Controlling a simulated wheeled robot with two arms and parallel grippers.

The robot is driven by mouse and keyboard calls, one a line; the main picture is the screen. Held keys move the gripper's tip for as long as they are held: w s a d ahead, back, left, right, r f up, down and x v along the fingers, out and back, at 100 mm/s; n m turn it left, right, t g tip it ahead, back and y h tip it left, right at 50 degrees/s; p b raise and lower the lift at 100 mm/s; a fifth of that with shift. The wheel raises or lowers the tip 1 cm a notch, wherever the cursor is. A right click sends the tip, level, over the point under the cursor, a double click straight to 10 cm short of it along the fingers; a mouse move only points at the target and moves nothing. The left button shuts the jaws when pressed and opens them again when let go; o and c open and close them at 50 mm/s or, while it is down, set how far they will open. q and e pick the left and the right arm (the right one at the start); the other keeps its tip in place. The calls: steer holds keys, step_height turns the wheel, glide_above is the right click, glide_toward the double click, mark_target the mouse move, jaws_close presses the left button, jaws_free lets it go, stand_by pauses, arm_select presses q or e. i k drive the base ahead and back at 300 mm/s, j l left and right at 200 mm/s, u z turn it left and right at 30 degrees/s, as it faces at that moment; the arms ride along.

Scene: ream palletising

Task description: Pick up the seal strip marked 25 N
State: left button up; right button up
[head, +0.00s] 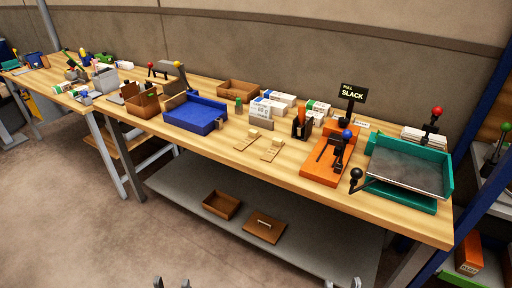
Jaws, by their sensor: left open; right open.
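Two flat tan strips, the left one (246,141) and the right one (271,149), lie apart on the wooden bench near its front edge. They may be the seal strips, but their markings are too small to read, so I cannot tell which is 25 N. My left gripper (172,283) and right gripper (342,283) show only as fingertips at the bottom edge. Both are open and empty, well in front of the bench and far from the strips.
A blue tray (222,122) stands left of the strips. An orange tool (316,172) under a "PULL SLACK" sign (352,93) and a green tray (447,178) stand right. White packs (283,98) sit behind. The lower shelf (304,228) holds a brown box (222,212).

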mark_target(254, 135)
steer(key=i+j, duration=0.25)
steer(key=i, duration=0.2)
steer(key=i+j+u, duration=0.1)
steer(key=i+j, duration=0.15)
steer(key=i, duration=0.15)
